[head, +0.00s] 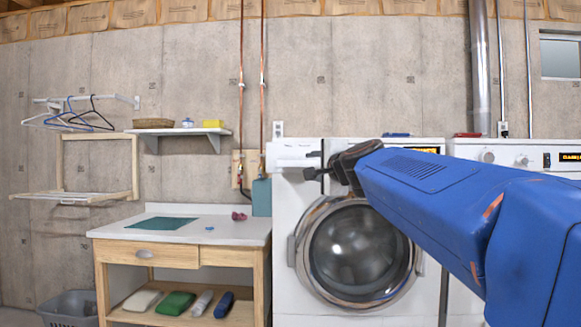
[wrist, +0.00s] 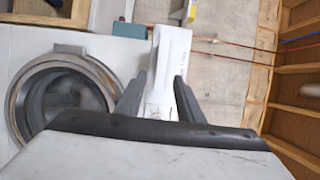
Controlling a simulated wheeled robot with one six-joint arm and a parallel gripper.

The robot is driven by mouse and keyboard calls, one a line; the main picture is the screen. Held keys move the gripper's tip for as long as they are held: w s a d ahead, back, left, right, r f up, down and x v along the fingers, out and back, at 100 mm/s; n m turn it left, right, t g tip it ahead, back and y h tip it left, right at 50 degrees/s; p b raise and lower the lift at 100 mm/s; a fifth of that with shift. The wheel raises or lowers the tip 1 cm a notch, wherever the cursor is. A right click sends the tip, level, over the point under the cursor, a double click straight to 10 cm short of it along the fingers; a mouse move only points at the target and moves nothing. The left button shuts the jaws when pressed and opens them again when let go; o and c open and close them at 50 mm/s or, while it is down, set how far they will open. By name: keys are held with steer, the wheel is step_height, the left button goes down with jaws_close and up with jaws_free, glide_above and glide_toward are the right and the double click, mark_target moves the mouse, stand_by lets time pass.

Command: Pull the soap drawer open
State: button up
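The soap drawer (head: 292,157) is the white block at the top left of the left washing machine (head: 285,215). Its front reaches slightly past the machine's left edge in the head view and looks to stand forward of the face. My gripper (head: 314,164) is at the drawer's right end, with its two dark fingers apart, one above the other. In the wrist view the drawer (wrist: 172,55) runs up from between the spread fingertips (wrist: 161,76), with white surface visible in the gap. I cannot tell whether the fingers touch it.
The round washer door (head: 358,252) is just below my arm. A second machine (head: 500,155) is at right. A red item (head: 467,135) lies on top.

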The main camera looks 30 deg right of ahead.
steer(key=v, duration=0.6)
steer(key=shift+s, duration=0.2)
steer(key=s+a+f+n+g+y, duration=0.25)
steer(key=a+f+n, duration=0.35)
steer(key=f, duration=0.6)
steer(key=s+a+f+n+g+y, duration=0.1)
steer(key=a+f+n+g+y, duration=0.25)
steer(key=a+f, duration=0.55)
steer(key=s+f+n+g+h, duration=0.1)
steer(key=s+f+n+g, duration=0.2)
steer(key=f, duration=1)
steer(key=s+f+n+g+h, duration=0.1)
steer(key=s+f+n+g, duration=0.2)
steer(key=s+f+n, duration=0.5)
steer(key=s+f, duration=0.5)
steer(key=shift+s+a+f+g, duration=0.2)
steer(key=shift+a+f+g, duration=0.1)
steer(key=shift+g, duration=0.1)
